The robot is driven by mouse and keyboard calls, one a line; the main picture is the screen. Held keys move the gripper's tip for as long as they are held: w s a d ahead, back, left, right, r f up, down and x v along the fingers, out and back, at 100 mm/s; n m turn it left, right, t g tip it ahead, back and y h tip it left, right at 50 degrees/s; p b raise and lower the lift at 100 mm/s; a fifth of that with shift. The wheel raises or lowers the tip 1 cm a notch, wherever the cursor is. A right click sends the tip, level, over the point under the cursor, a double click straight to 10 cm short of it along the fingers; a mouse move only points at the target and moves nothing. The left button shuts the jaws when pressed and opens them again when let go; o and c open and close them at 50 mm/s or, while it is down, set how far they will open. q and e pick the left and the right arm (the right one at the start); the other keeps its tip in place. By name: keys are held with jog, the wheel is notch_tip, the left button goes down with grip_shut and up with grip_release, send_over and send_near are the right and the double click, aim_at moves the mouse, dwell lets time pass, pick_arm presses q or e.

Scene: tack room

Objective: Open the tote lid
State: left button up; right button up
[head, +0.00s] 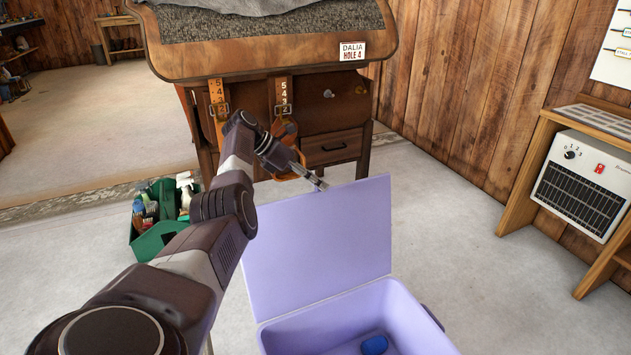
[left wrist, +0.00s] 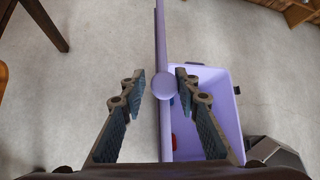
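The lilac tote (head: 418,318) stands on the floor at the lower middle of the head view, its open top showing the inside. My left gripper (head: 322,185) is at the lid's top edge. In the left wrist view the fingers of my left gripper (left wrist: 160,82) are apart, one on each side of the lid (left wrist: 159,30) and its round tab (left wrist: 164,86). Small gaps show between fingers and lid. The tote (left wrist: 228,115) lies right of the lid there. My right gripper is out of view.
A blue object (head: 375,345) lies inside the tote. A green caddy (head: 150,243) with bottles stands on the floor to the left. A wooden stand with drawers (head: 335,148) is behind the lid. A heater (head: 582,185) is at the right. Floor between tote and heater is clear.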

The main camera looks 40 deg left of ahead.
pick_arm(q)
jog(key=shift+o, duration=1.1)
jog(key=shift+a+f, duration=0.1)
jog(key=v, duration=1.2)
